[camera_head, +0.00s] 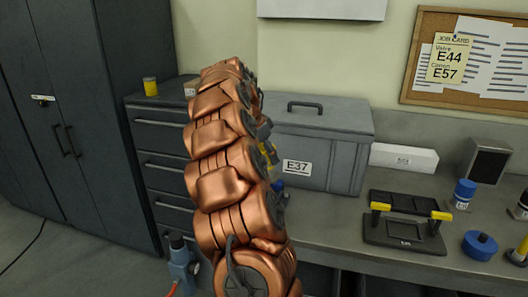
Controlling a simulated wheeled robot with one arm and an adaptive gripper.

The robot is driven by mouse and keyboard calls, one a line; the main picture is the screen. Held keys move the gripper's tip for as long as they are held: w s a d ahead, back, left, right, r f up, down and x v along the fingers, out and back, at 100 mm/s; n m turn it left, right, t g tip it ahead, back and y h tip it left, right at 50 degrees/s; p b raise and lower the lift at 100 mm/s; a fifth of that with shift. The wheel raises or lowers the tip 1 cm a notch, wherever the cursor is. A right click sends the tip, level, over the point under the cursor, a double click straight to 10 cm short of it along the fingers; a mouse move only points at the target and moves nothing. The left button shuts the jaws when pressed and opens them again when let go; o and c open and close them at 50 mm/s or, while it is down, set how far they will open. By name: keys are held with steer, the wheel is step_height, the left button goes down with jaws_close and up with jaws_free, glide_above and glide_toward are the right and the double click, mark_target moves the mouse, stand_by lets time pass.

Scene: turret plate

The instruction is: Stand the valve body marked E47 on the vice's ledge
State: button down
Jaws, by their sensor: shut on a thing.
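My copper arm rises through the middle of the head view and hides what is behind it. My gripper is not visible, and I cannot see what is in it. No valve body marked E47 can be made out. Small yellow and blue parts (278,185) peep out at the arm's right side, too covered to name. I cannot make out a vice or its ledge. A blue-grey device (180,262) with a red line stands low, left of the arm, and I cannot tell what it is. The job card (449,60) reads Valve E44 and Carton E57.
A grey toolbox (335,150) labelled E37 stands on the bench (340,222). To its right are a white carton (403,158), a black stand with yellow clips (404,238), a blue-capped bottle (462,194) and a round blue part (480,245). Dark cabinets (95,120) stand left.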

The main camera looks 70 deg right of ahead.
mark_target(269, 165)
steer(key=shift+s+d+f+b, duration=0.15)
steer(key=shift+f+b, duration=0.55)
steer(key=shift+f, duration=1.5)
steer(key=shift+f+b, duration=1.05)
steer(key=shift+f, duration=0.5)
stand_by(0.7)
steer(key=shift+c, duration=0.8)
jaws_free()
steer(key=v, duration=1.2)
